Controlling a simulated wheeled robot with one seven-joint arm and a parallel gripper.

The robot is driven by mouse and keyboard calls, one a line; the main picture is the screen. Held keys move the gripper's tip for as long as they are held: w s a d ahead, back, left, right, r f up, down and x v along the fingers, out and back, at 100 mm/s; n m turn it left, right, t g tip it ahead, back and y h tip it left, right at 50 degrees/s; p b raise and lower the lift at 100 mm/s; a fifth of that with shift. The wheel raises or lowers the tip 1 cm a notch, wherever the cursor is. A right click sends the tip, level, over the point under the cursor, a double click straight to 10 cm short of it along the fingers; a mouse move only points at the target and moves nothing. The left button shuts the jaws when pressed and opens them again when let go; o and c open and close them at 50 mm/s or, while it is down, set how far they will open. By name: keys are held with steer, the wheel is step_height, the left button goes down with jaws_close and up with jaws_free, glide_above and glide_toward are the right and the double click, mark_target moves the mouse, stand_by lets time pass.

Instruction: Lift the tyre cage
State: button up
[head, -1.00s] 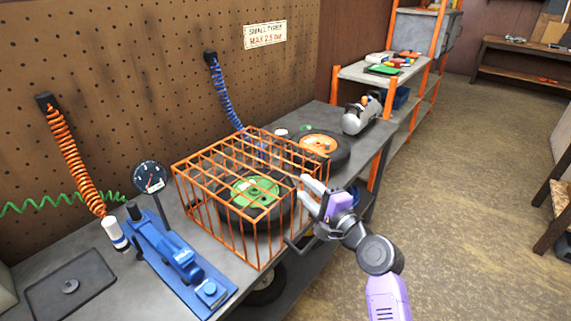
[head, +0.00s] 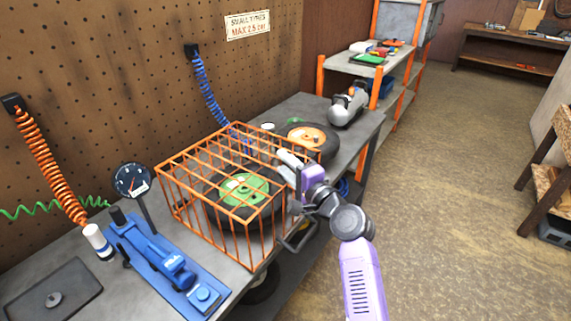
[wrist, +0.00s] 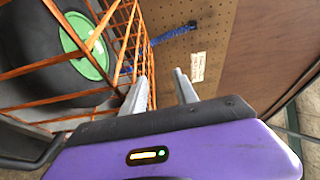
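The orange wire tyre cage (head: 205,150) sits on the grey workbench over a black tyre with a green hub (head: 243,188). The cage bars (wrist: 62,97) also fill the left of the wrist view. My gripper (head: 287,165) is at the cage's right end, near its upper edge. In the wrist view my gripper (wrist: 165,88) has its two fingers apart with a gap between them, and nothing shows held in it. The left finger is close to the cage bars; I cannot tell whether it touches.
A tyre with an orange hub (head: 306,136) lies behind the cage. A blue foot pump (head: 165,255) with a gauge (head: 132,180) stands left of it. A grey cylinder tank (head: 347,108) stands at the bench's far end.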

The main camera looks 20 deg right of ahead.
jaws_close()
steer(key=c, duration=0.7)
jaws_free()
stand_by(0.3)
steer(key=o, duration=0.7)
steer(key=shift+s, duration=0.1)
steer(key=b+v, duration=0.1)
steer(key=v, duration=0.6)
steer(key=shift+s, duration=0.3)
steer(key=shift+d, duration=0.1)
steer(key=shift+c, duration=0.2)
